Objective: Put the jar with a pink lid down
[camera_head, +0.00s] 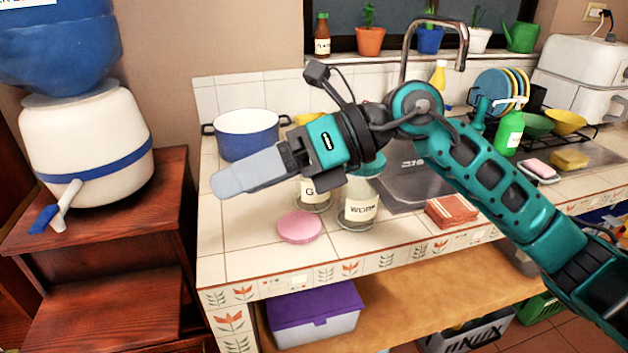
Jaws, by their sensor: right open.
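My right gripper (222,184) reaches in from the right over the tiled counter (240,262), its fingers pointing left. It is open and seen edge-on, with nothing visible in it. A round pink lid (300,227) lies on the counter near the front edge, below the gripper. A clear jar with a label starting with G (314,195) stands behind the pink lid; its top is hidden by my gripper. A second labelled glass jar (358,212) with a teal lid stands to its right, partly behind my arm. I cannot tell which jar the pink lid belongs to. My left gripper is not in view.
A blue pot (247,135) stands at the back left of the counter. Folded red cloths (452,210) lie right of the jars, by the sink (408,188). A water dispenser (85,145) stands at the left. The counter's front left is clear.

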